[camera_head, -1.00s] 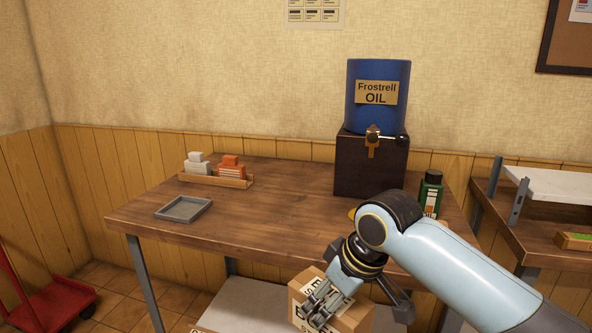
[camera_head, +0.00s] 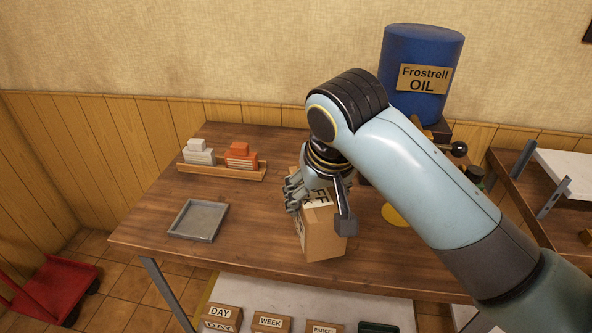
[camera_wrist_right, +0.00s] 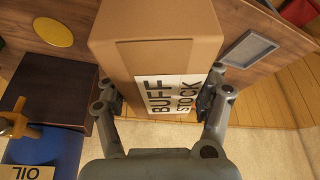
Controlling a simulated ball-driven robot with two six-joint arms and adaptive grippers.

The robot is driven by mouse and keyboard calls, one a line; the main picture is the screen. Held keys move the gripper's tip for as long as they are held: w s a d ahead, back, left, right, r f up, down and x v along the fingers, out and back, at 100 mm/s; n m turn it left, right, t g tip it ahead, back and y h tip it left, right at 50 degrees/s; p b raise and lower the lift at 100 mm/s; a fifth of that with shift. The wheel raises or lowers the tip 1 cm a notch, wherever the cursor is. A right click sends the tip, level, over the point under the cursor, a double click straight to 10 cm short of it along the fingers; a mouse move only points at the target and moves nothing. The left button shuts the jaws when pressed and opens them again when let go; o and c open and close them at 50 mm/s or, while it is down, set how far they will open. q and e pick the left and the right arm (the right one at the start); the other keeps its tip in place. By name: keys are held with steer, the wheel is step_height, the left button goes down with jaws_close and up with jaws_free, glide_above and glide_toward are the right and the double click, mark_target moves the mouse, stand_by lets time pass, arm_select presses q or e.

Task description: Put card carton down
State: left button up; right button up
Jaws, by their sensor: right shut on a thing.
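The card carton (camera_head: 322,237) is a brown cardboard box in the middle of the head view, over the front half of the wooden table (camera_head: 262,224). In the right wrist view the carton (camera_wrist_right: 150,55) carries a white label reading "BUFF STOCK". My right gripper (camera_head: 318,198) has its fingers on both sides of the carton. The right wrist view shows the gripper (camera_wrist_right: 162,100) shut on it. I cannot tell whether the carton's base touches the tabletop. My left gripper is not in view.
A grey tray (camera_head: 198,221) lies left of the carton. A wooden rack (camera_head: 222,172) with white and orange stacks stands behind it. A blue oil drum (camera_head: 424,60) is at the back right, with a yellow disc (camera_head: 394,215) before it. A lower shelf (camera_head: 290,292) holds labelled boxes.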

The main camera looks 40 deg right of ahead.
steer(key=shift+w+a+f+p, duration=0.1)
steer(key=shift+w+f+p, duration=0.25)
steer(key=shift+w+f, duration=2.35)
steer(key=shift+w+a+f+p, duration=0.1)
steer(key=shift+w+f+p, duration=0.25)
steer(key=shift+w+f, duration=2.35)
steer(key=shift+w+r, duration=0.15)
steer(key=shift+w, duration=0.05)
steer(key=o, duration=1.8)
steer(key=v, duration=1.2)
steer(key=shift+s, duration=0.15)
